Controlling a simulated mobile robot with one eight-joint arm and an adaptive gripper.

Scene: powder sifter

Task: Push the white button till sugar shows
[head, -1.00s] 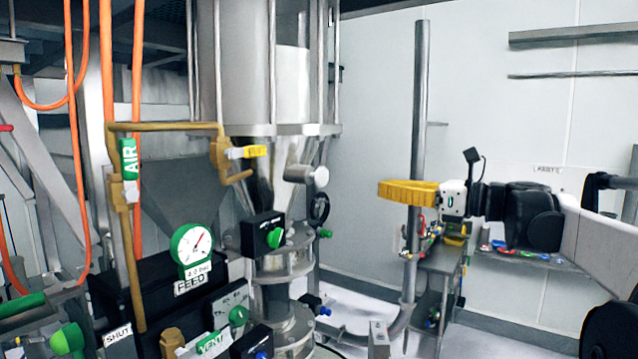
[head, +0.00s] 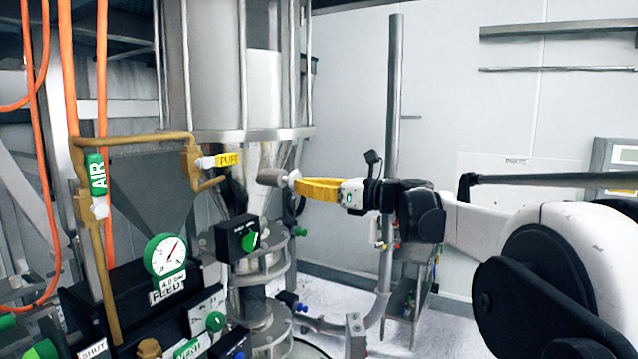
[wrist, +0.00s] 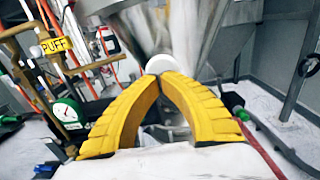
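The white button (head: 294,176) is a round cap on the end of a short grey cylinder on the clear cone of the sifter. In the wrist view the white button (wrist: 160,63) sits just beyond my fingertips. My gripper (head: 300,186) has yellow fingers and points left at the button. Its fingertips look very close to the cap; I cannot tell if they touch. In the wrist view the two fingers of my gripper (wrist: 160,77) meet at the tips with nothing seen between them. White material (head: 265,85) shows in the upper vessel.
A PUFF valve (head: 222,160) and brown pipe stand left of the button. Below are a black box with a green knob (head: 249,240) and a pressure gauge (head: 165,254). A grey upright post (head: 393,110) stands behind my gripper.

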